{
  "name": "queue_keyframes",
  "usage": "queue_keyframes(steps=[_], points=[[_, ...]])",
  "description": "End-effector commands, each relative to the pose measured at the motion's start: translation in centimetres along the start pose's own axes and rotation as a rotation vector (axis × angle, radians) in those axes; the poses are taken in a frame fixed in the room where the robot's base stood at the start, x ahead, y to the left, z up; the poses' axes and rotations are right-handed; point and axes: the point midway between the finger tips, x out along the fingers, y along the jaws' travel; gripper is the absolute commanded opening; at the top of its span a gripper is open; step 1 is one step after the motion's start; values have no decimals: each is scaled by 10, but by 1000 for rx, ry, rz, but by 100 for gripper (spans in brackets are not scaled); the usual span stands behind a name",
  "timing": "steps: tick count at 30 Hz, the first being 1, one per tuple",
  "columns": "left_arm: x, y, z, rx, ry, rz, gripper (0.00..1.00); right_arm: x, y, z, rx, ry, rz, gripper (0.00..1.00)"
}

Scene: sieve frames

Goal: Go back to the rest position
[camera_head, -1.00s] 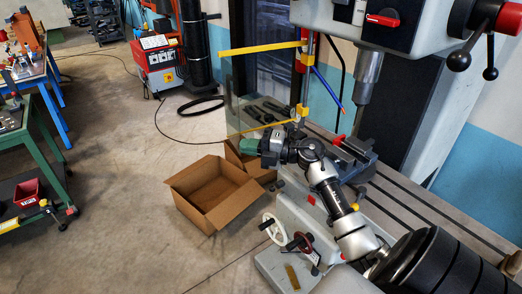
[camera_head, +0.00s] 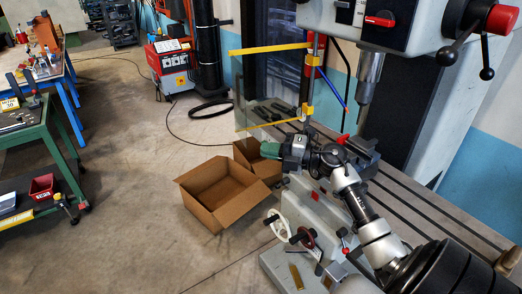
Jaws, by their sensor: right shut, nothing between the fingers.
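My right arm comes in from the bottom right and reaches over the drill press's table. My right gripper (camera_head: 294,149) is at its far end, next to the cardboard boxes in the picture and below the yellow guard frame. It is shut and holds nothing. Its fingertips are small and hard to make out. My left arm and left gripper are out of the picture.
The drill press (camera_head: 420,20) stands at the right, with its slotted table (camera_head: 420,205) beneath my arm. An open cardboard box (camera_head: 242,207) is on the floor. A yellow-edged guard (camera_head: 268,49) stands above the gripper.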

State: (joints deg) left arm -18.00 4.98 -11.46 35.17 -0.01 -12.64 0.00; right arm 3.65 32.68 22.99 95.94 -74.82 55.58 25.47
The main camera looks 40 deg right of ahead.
Motion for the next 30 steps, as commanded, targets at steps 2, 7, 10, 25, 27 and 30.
queue_keyframes(steps=[2, 7, 10, 25, 27, 30], points=[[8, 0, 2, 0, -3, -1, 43, -13, -4, -2, -1, -1, -4, 0], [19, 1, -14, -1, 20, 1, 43, -42, -5, -6, -1, 0, -4, 0], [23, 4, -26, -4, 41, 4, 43, -57, -4, -8, -1, -1, -3, 0], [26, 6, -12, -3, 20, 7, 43, -73, 0, -12, 6, -7, 16, 0], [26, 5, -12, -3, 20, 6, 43, -68, 0, -16, 22, -28, 54, 0], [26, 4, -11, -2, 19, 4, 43, -58, 1, -22, 75, -95, 155, 0]])
